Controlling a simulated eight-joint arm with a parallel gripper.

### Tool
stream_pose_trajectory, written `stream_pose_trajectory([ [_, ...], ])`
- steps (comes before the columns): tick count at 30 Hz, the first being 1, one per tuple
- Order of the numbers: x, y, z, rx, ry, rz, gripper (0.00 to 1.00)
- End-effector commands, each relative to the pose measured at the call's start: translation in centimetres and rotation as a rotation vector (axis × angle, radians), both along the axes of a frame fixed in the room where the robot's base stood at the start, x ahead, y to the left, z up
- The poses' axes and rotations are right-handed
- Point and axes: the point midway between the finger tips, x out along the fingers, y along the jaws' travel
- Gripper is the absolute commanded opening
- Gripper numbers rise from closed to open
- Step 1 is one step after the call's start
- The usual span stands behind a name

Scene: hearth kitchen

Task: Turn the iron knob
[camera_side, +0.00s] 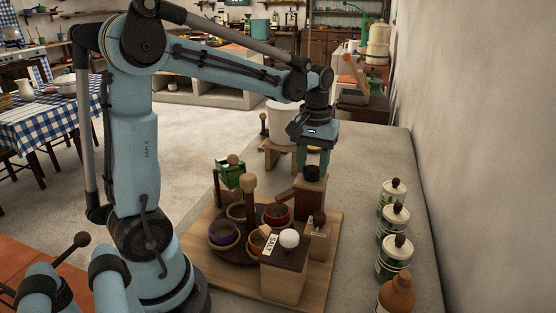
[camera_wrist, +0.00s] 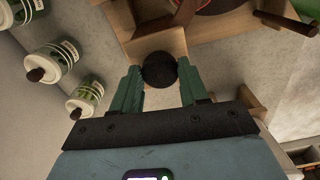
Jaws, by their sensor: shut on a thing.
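The iron knob (camera_wrist: 159,70) is a round black ball. In the wrist view it sits between the two green fingers of my gripper (camera_wrist: 160,74). In the side view the dark knob (camera_side: 312,173) is on top of a wooden block (camera_side: 309,190) at the back right of a wooden board. My gripper (camera_side: 313,165) points down over it, shut on the knob with a finger on each side. The fingers hide part of the knob in the side view.
The wooden board (camera_side: 212,288) carries a round rack with several coloured bowls and a box labelled SALT (camera_side: 285,275). A green box (camera_side: 230,176) stands at the back left. Several lidded jars (camera_side: 394,223) line the right side. A white pot (camera_side: 281,118) stands behind.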

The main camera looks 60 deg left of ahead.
Motion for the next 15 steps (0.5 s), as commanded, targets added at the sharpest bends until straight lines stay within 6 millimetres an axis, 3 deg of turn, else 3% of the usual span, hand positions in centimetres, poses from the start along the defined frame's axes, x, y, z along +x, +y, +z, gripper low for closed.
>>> stream_pose_trajectory([
  [15,-0.01,0.06,0.05,0.0,0.0,-0.487,0.13],
])
